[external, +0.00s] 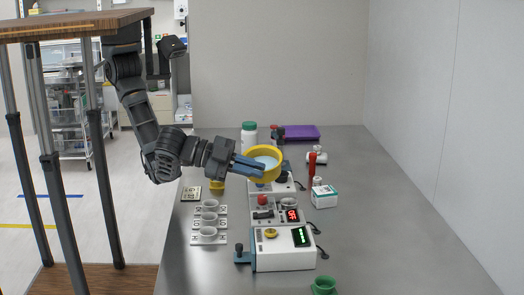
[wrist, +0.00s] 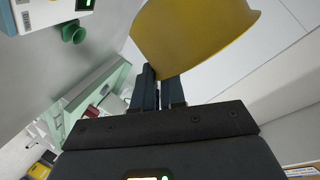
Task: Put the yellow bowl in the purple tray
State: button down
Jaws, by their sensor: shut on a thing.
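My gripper is shut on the bowl's rim. The purple tray (external: 301,132) lies flat at the far end of the counter, behind and to the right of the bowl. I do not see the tray in the wrist view.
Below the bowl stand white devices, the nearest (external: 285,250) with a green display. A white bottle with a green cap (external: 249,137), a red-topped tube (external: 312,162) and a small box (external: 324,197) stand nearby. White cups (external: 209,220) are at left; a green cup (external: 323,286) is in front. The right counter is clear.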

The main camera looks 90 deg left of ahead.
jog(key=w+a+n+y+p, duration=0.2)
jog(key=w+a, duration=1.1)
jog(key=a, duration=0.4)
jog(key=w+a+n+y+p, duration=0.1)
jog(key=w+a+n+p, duration=0.1)
jog(key=w+a, duration=1.2)
jog(key=a+n+y+p, duration=0.3)
jog(key=a+n, duration=0.1)
jog(key=a, duration=3.1)
jog(key=s+a+r+n+g+y+p, duration=0.1)
jog(key=s+a, duration=0.2)
jog(key=a, duration=0.6)
jog(key=s+a+r+n+y, duration=0.1)
jog(key=s+a+y, duration=0.15)
jog(key=a, duration=0.75)
jog(key=shift+h, duration=0.55)
jog(key=shift+d+f+p, duration=0.15)
jog(key=shift+d+f, duration=0.05)
jog(key=shift+f, duration=5)
jog(key=shift+d+f+p, duration=0.15)
jog(key=shift+f, duration=5)
jog(key=shift+f, duration=0.1)
